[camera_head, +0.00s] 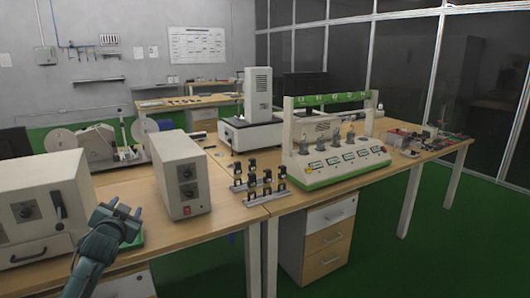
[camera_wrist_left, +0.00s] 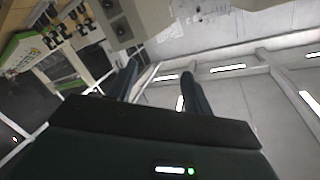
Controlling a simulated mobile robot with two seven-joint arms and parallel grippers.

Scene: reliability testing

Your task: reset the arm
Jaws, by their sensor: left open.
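My left arm (camera_head: 92,262) comes in from the lower left of the head view. Its gripper (camera_head: 125,214) is raised in front of the left bench, near the oven-like box and the beige control box. The fingers are apart with nothing seen between them. In the left wrist view the two dark fingers (camera_wrist_left: 158,88) are spread, and the ceiling shows beyond them. My right gripper shows in neither view.
A beige oven-like box (camera_head: 40,205) and a control box (camera_head: 180,173) stand on the wooden bench (camera_head: 225,218). Small black fixtures (camera_head: 258,184) stand near its front edge. A green and white test machine (camera_head: 333,150) stands to the right. Green floor (camera_head: 420,245) is clear at front right.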

